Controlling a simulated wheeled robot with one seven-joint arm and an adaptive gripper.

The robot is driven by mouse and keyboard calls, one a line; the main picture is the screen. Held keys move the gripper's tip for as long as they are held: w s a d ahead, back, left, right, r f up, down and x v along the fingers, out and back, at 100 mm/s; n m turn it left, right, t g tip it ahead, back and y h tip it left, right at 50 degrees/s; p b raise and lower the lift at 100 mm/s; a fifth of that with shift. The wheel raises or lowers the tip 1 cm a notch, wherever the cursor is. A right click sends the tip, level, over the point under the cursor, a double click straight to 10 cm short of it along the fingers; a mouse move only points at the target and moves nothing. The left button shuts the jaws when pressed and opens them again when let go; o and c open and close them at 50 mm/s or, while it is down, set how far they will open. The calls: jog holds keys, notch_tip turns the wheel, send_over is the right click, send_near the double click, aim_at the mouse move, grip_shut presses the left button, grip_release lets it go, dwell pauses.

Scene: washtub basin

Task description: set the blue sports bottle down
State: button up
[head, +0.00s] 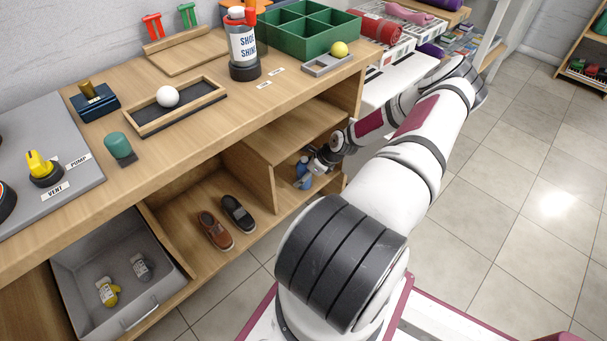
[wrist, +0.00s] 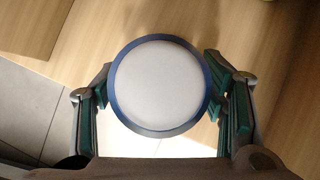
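The blue sports bottle (head: 303,174) is in the open lower compartment at the right end of the wooden bench, at my gripper (head: 318,160). In the wrist view its round white top with a blue rim (wrist: 160,85) fills the space between the green-padded fingers of my gripper (wrist: 160,95). The fingers lie close against both sides of the bottle and appear shut on it. Its lower body and base are hidden below the top, so I cannot tell whether it touches the shelf floor.
An upright divider (head: 258,178) stands left of this compartment. Brown and dark shoes (head: 215,230) lie in the bay beyond it. The bench top (head: 190,150) overhangs the compartment. A grey drawer (head: 125,311) with two small items is open at lower left. Tiled floor (head: 500,200) is clear at right.

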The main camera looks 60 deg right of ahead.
jog(key=s+d+r+p, duration=0.1)
jog(key=s+r+p, duration=0.1)
jog(key=s, duration=0.5)
jog(key=s+d+r+p, duration=0.1)
jog(key=s+r+p, duration=0.1)
jog(key=s, duration=0.5)
jog(key=shift+s+d+r+p, duration=0.2)
jog(key=shift+s+p, duration=0.1)
jog(key=shift+p, duration=0.55)
